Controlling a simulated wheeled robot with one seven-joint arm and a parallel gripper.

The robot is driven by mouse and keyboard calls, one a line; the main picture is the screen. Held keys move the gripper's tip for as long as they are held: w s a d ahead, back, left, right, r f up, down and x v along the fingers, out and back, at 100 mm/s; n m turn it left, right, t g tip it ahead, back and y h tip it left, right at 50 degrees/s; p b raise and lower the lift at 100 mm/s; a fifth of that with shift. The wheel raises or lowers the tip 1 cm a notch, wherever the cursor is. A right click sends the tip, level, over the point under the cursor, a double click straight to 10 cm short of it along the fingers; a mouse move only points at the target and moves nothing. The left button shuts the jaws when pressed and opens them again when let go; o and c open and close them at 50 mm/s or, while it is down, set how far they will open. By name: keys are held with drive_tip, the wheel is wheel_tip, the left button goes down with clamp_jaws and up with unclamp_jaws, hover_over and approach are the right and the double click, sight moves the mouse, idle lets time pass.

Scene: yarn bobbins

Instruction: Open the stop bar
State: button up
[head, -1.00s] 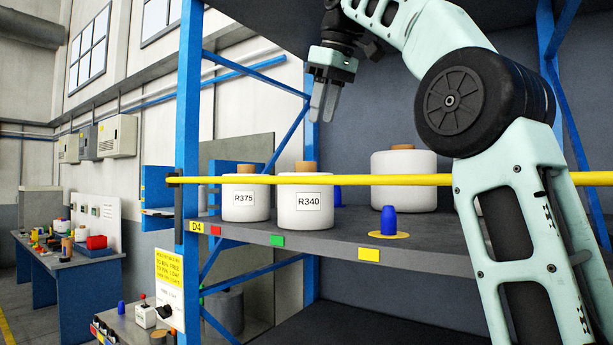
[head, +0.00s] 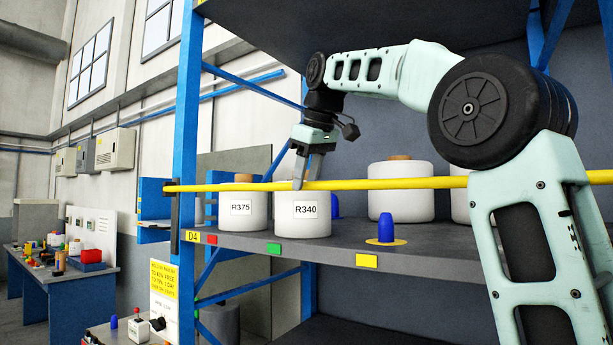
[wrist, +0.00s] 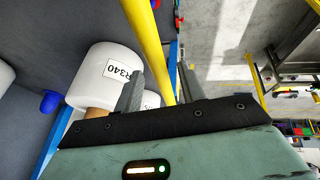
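The yellow stop bar (head: 400,183) runs level across the front of the shelf. Its left end sits at a black bracket (head: 175,215) on the blue post. My gripper (head: 306,182) points down at the bar, in front of the bobbin labelled R340 (head: 315,228). In the wrist view, the bar (wrist: 146,35) passes between the two fingers of my gripper (wrist: 159,68). The fingers are apart, with a gap visible on each side of the bar. The bar's left end is not clear in the wrist view.
Bobbin R375 (head: 240,222) stands left of R340, and a larger white bobbin (head: 400,205) stands farther back. A blue cone (head: 386,228) stands on a yellow disc on the shelf (head: 430,250). A workbench (head: 60,285) is at the far left.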

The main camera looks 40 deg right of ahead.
sight(326, 182)
clamp_jaws()
wheel_tip(326, 182, down, 18)
drive_tip(key=b, duration=1.3)
drive_tip(key=shift+r, duration=0.25)
unclamp_jaws()
drive_tip(key=shift+r, duration=0.15)
drive_tip(key=p+v, duration=0.2)
drive_tip(key=v, duration=1.5)
drive_tip(key=shift+a, duration=0.1)
